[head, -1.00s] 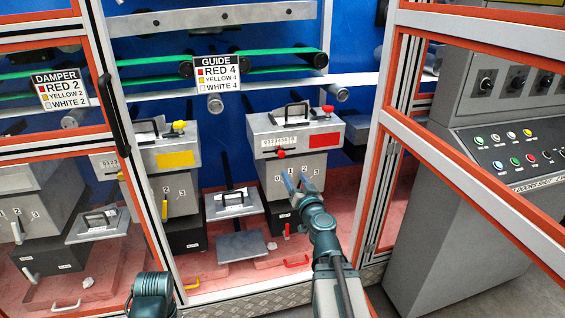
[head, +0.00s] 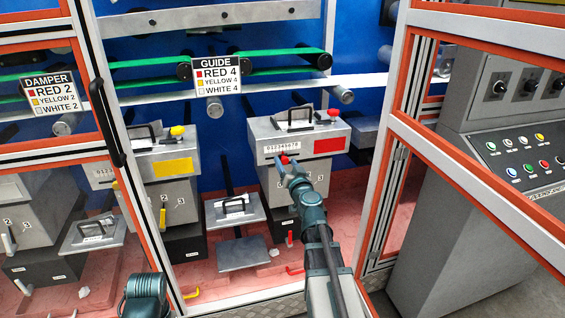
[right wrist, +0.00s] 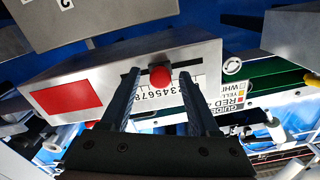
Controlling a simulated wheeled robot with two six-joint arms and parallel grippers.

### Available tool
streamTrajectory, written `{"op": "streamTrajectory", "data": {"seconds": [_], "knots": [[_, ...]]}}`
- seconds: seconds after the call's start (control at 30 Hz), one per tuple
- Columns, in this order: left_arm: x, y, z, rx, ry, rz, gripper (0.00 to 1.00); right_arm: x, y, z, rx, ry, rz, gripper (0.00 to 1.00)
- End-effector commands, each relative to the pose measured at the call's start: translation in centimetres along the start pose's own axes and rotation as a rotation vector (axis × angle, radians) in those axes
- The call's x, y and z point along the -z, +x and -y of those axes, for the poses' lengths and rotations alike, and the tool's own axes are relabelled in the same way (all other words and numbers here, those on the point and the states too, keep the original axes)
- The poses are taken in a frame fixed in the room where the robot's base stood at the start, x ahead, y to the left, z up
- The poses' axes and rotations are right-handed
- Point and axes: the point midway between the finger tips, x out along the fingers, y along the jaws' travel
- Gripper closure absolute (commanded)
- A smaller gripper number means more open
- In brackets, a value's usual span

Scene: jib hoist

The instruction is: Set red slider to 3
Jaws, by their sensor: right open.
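The red slider knob (head: 285,159) sits on the front of the grey machine head marked with a red patch (head: 329,146), just under its number scale (head: 288,147). My right gripper (head: 287,168) is open, with its fingertips at the knob. In the right wrist view the round red knob (right wrist: 160,77) lies between the two open fingers, in a dark slot beside the upside-down scale. I cannot tell whether a finger touches it, nor the exact number it is at. Part of my left arm shows at the lower left; its gripper is not visible.
A sign (head: 217,75) above reads GUIDE, RED 4. A second head with a yellow patch (head: 173,168) stands to the left. An orange-edged door frame (head: 470,170) and the control console (head: 525,165) stand at the right. A black handle (head: 301,117) tops the red head.

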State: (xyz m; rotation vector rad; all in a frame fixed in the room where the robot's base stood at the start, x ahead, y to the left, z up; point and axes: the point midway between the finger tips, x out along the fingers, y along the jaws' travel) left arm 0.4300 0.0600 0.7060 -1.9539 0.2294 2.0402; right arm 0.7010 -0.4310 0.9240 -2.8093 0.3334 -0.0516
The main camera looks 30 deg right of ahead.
Motion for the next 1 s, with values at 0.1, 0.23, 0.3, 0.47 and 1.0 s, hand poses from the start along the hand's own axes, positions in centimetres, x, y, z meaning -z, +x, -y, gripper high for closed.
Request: {"op": "streamTrajectory", "data": {"seconds": [0.1, 0.23, 0.3, 0.47, 1.0], "knots": [[-0.01, 0.00, 0.00, 0.000, 0.000, 0.000, 0.62, 0.03, 0.36, -0.08, -0.001, 0.000, 0.000, 0.38], [0.00, 0.00, 0.00, 0.000, 0.000, 0.000, 0.62, 0.02, 0.30, -0.07, -0.001, 0.000, 0.000, 0.38], [0.00, 0.00, 0.00, 0.000, 0.000, 0.000, 0.62, 0.02, 0.29, -0.06, 0.000, 0.000, 0.000, 0.40], [0.00, 0.00, 0.00, 0.000, 0.000, 0.000, 0.62, 0.02, 0.29, -0.06, 0.000, 0.000, 0.000, 0.69], [0.00, 0.00, 0.00, 0.000, 0.000, 0.000, 0.62, 0.02, 0.27, -0.06, 0.000, 0.000, 0.000, 1.00]]}}
